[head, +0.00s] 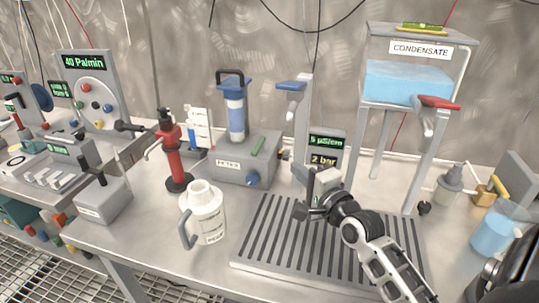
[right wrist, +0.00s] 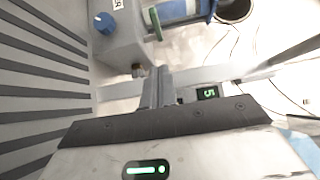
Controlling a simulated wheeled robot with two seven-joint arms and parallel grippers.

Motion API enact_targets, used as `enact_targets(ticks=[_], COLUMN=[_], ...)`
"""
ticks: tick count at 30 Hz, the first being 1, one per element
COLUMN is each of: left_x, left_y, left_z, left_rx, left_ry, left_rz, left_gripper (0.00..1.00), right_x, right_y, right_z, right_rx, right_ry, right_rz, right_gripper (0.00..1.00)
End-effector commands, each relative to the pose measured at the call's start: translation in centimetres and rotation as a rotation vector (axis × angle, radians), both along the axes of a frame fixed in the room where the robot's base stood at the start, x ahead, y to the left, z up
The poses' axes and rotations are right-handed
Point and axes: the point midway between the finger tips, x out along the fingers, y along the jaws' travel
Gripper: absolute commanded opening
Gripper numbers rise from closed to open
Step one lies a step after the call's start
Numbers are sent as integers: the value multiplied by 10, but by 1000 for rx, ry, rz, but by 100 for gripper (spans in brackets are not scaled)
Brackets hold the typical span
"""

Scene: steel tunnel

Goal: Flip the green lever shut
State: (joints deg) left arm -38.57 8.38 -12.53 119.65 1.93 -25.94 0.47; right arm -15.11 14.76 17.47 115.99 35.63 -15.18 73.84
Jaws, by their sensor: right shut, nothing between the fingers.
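The green lever (head: 258,145) is a short bar on the top right of a grey filter box (head: 228,170). In the head view it slants up to the right. In the right wrist view the green lever (right wrist: 155,23) shows near the top, beside the box (right wrist: 122,40). My right gripper (head: 311,174) is to the right of the box and apart from the lever. In the right wrist view its fingers (right wrist: 157,88) are shut with nothing between them. My left gripper is not in view.
A blue knob (head: 253,178) sits on the box front and a blue-capped cylinder (head: 235,110) stands on top. A white jug (head: 206,212) and a red pump (head: 172,150) stand left. A slatted drain (head: 265,245) lies below my right arm. A condensate tank stand (head: 380,140) is right.

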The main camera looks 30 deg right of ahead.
Motion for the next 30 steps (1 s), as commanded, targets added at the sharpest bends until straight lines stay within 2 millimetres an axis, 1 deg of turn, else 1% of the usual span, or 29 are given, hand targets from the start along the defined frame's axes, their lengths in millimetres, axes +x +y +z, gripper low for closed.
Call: enact_targets(ticks=[1,3,8,12,18,30], left_x=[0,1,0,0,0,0], left_y=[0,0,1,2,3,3], left_z=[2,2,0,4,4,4], left_rx=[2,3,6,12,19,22], left_ry=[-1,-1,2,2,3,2], left_rz=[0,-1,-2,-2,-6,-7], left_gripper=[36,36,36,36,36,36], right_x=[13,29,61,77,88,89], right_y=[-1,-2,-5,11,20,22], right_z=[3,2,2,2,1,0], right_rx=[1,0,-2,3,0,-1], right_ry=[-4,-4,-2,0,0,1], right_rz=[1,0,0,1,0,0], right_gripper=[0,0,0,0,0,0])
